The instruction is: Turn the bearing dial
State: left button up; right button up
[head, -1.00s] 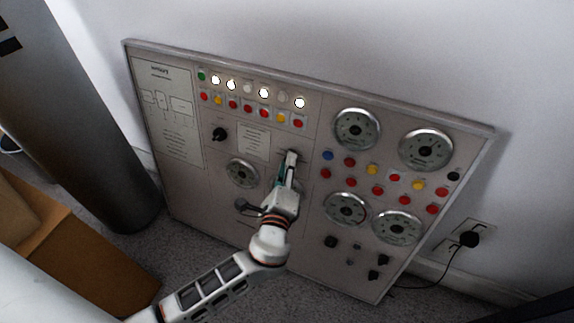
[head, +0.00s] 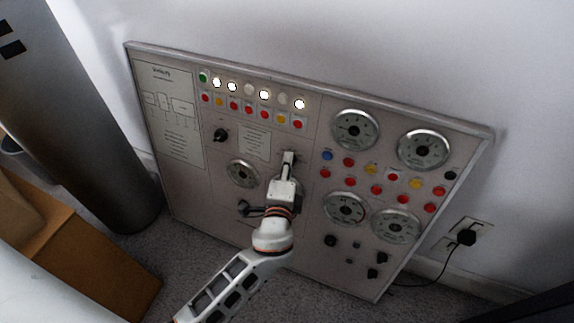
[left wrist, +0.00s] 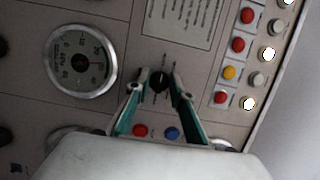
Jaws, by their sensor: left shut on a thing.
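A black dial knob sits on the grey control panel (head: 190,190) and shows between my fingers in the left wrist view (left wrist: 158,82). Its label is too small to read. My left gripper (head: 288,157) reaches up to the panel's middle and covers the knob in the head view. In the left wrist view its two teal-lined fingers (left wrist: 159,85) stand on either side of the knob, shut on it. My right gripper is out of view.
Round gauges (head: 355,130) and coloured buttons (head: 348,162) surround the spot. Another black knob (head: 220,135) is at upper left. A dark cylinder (head: 95,110) and a brown box (head: 75,255) stand left. A plug (head: 467,237) is in the wall at right.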

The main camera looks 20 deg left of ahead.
pick_arm(q)
jog(key=o, duration=1.1)
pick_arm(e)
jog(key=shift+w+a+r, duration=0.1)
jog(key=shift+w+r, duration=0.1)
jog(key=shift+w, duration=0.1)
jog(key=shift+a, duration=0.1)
pick_arm(q)
jog(key=v, duration=1.2)
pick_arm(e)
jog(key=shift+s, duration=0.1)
pick_arm(q)
jog(key=shift+d+r, duration=0.1)
jog(key=shift+r, duration=0.05)
